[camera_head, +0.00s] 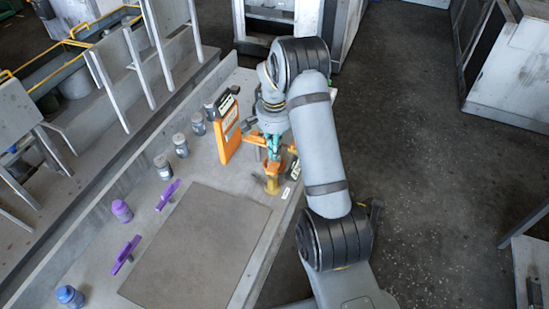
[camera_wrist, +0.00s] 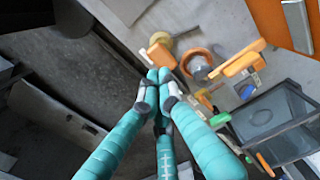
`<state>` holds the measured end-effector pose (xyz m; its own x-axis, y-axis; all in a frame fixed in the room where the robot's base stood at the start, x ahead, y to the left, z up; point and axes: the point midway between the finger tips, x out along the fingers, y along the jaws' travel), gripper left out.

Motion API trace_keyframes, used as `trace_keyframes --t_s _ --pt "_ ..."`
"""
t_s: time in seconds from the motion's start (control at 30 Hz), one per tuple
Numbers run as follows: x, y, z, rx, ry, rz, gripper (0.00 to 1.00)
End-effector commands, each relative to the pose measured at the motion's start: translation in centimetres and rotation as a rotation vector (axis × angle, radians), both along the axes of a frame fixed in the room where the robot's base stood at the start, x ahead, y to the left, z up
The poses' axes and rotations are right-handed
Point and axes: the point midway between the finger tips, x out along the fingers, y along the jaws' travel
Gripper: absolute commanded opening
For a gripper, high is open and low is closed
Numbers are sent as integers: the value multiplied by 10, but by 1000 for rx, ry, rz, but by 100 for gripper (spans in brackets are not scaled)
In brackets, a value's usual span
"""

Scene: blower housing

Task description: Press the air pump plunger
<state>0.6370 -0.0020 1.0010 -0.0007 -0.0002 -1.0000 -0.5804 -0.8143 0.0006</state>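An orange and yellow upright piece (camera_head: 272,184), which may be the air pump, stands near the right edge of the bench, just below my gripper in the head view. My teal gripper (camera_head: 272,148) points down above or beside it; the exact gap cannot be told. In the wrist view the fingertips of my gripper (camera_wrist: 158,84) are close together with nothing seen between them. An orange piece (camera_wrist: 160,54) lies just beyond the tips, beside an orange ring (camera_wrist: 198,64) with a grey middle. I cannot tell which of these is the plunger.
A large orange container (camera_head: 228,133) with a black top stands left of my gripper. Grey jars (camera_head: 180,145), purple clamp-like pieces (camera_head: 125,254) and a grey mat (camera_head: 195,245) are on the bench. The wrist view shows a dark see-through box (camera_wrist: 278,122) at right. The mat is clear.

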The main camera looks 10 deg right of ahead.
Motion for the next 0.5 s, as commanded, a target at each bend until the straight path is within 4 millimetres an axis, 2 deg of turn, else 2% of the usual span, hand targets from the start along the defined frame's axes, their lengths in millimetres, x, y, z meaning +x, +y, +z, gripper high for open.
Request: trace_keyframes --t_s 0.23,0.5 --pt "-1 0 -32 0 2 -2 0" --pt "0 0 -44 0 0 -1 0"
